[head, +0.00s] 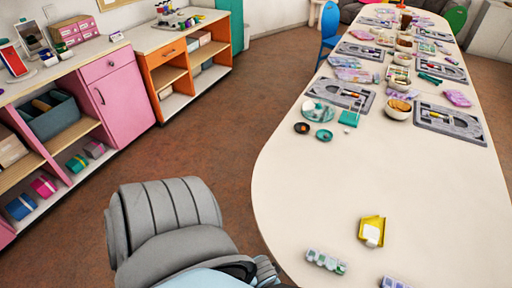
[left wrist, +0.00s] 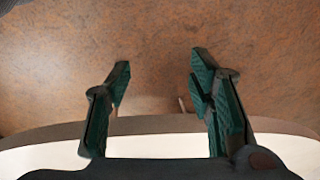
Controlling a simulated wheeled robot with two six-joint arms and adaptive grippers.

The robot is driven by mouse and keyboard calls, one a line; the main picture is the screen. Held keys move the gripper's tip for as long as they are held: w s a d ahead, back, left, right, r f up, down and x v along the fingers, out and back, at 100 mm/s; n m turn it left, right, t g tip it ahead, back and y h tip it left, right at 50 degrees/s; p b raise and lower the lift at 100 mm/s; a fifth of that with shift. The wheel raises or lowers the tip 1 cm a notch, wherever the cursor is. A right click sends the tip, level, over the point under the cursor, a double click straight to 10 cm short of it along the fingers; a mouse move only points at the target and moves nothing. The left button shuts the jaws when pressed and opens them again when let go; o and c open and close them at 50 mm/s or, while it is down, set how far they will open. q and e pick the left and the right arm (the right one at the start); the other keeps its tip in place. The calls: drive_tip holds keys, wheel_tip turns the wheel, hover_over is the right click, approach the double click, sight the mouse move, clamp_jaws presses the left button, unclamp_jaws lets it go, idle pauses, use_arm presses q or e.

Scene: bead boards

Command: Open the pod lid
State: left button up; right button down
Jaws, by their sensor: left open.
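I cannot tell for sure which thing is the pod. Two small round teal-and-dark pieces, a left one (head: 302,128) and a right one (head: 324,135), lie side by side on the long cream table (head: 330,185) in the head view. My left gripper (left wrist: 160,65) shows in the left wrist view with its two dark green fingers apart and nothing between them. Brown floor and the table's edge lie beyond the fingers there. My right gripper is not in view.
A yellow box with a white piece (head: 371,230) and a bead box (head: 325,261) are near the table's front. Grey bead boards (head: 340,93) and bowls (head: 398,107) fill the far part. The table's middle front is bare. Shelves (head: 118,80) stand at left.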

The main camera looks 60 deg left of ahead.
use_arm(q)
drive_tip(key=s+f, duration=0.4)
drive_tip(key=f, duration=0.3)
drive_tip(key=shift+s+a+m+g, duration=0.2)
drive_tip(key=shift+a+m+g, duration=0.1)
